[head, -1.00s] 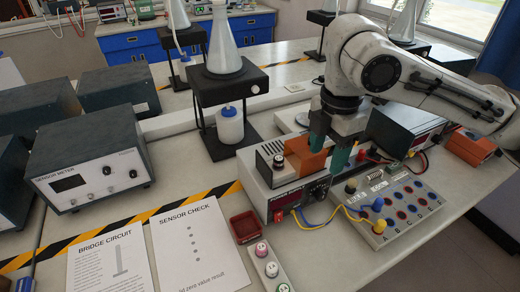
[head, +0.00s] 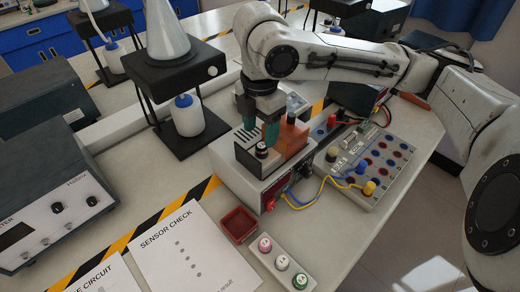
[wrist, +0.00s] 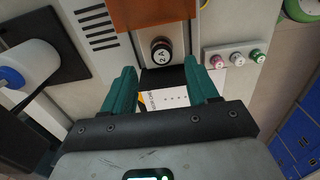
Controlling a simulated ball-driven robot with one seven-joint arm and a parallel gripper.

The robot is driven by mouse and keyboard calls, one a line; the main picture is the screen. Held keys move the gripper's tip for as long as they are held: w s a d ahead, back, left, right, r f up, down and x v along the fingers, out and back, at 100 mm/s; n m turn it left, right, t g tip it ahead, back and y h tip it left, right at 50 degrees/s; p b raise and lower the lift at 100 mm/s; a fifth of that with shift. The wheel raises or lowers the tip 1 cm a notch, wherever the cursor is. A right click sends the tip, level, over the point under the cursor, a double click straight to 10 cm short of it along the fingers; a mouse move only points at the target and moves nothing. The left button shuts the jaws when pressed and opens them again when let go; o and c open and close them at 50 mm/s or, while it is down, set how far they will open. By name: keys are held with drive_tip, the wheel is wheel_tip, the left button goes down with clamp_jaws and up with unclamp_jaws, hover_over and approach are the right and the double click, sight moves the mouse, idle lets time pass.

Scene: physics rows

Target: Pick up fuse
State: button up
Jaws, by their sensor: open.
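A dark round fuse (head: 261,150) with a light marked top, reading like "2 A", stands in the black front part of the grey instrument box (head: 240,180). In the wrist view the fuse (wrist: 161,52) lies ahead, roughly centred between the fingertips. My gripper (head: 259,122) has teal fingers pointing down over the box, close to the fuse. In the wrist view my gripper (wrist: 160,66) is open, with nothing between its fingers. Whether a finger touches the box is unclear.
A strip with pink, white and green caps (head: 282,262) and an empty red tray (head: 238,224) lie in front. A terminal board (head: 375,165) with blue and yellow leads stands to the right.

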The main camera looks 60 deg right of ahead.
sight(262, 145)
drive_tip(key=shift+s+d+f, duration=0.1)
drive_tip(key=shift+s+f, duration=0.05)
drive_tip(key=shift+f, duration=2.45)
clamp_jaws()
drive_tip(key=shift+r, duration=0.1)
